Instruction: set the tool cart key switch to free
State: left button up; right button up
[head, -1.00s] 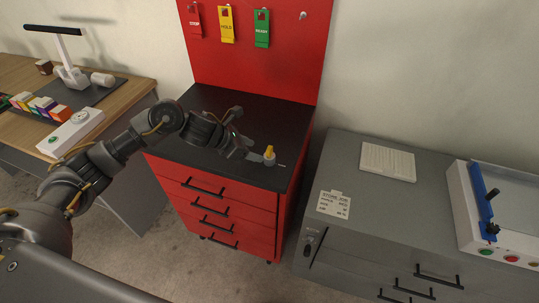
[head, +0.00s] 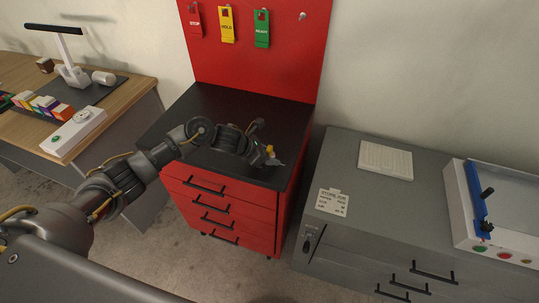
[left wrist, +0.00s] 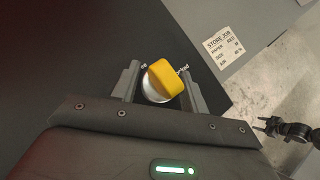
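The key switch (head: 269,149) has a yellow knob and stands on the black top of the red tool cart (head: 222,205), near its right edge. In the left wrist view the yellow knob (left wrist: 165,77) sits on a pale round base, with small lettering partly hidden at both sides. The right lettering ends in "cked". My left gripper (head: 268,158) is at the switch. Its fingers are open, one on each side of the knob, with a gap visible at the left. Contact at the right finger cannot be told. A dark arm-like part shows at the right of the left wrist view, perhaps my right arm.
A red back panel (head: 255,75) rises behind the cart with STOP, HOLD and READY tags. A grey cabinet (head: 335,230) with a label card stands to the right. A wooden desk (head: 130,100) stands to the left. The rest of the cart top is clear.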

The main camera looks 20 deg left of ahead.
pick_arm(q)
jog(key=c, duration=0.6)
jog(key=shift+c, duration=0.2)
